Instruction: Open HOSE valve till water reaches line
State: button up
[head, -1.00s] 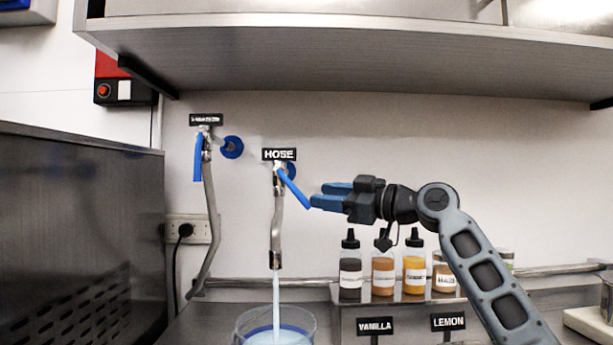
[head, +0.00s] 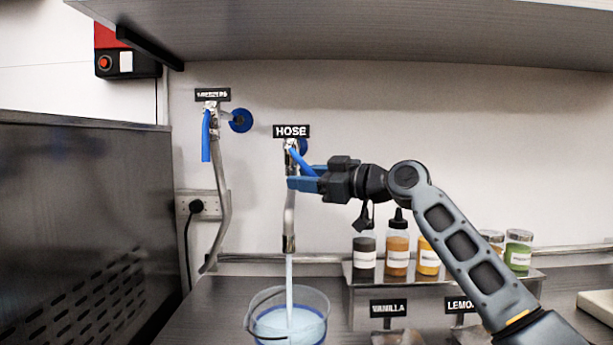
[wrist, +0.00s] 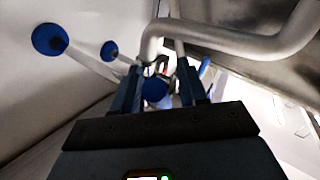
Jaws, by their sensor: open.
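The HOSE valve has a blue lever (head: 301,162) that slants down to the right from the tap under the HOSE label (head: 291,131). My gripper (head: 296,184) is open at the lever, with its blue fingers just right of the metal spout pipe (head: 289,215). In the wrist view the open fingers (wrist: 157,90) point toward the valve; I cannot tell whether they touch the lever. Water (head: 289,280) runs from the spout into a clear bucket (head: 262,305) below. A blue line shows around the bucket near the water surface; which is higher is unclear.
A second tap with a hanging blue lever (head: 206,137) is to the left. Several sauce bottles (head: 397,250) stand on a rack (head: 440,290) behind my arm. A dark metal machine (head: 80,220) fills the left, and a shelf (head: 380,35) hangs above.

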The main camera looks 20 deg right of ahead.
grip_shut()
dwell(0.4)
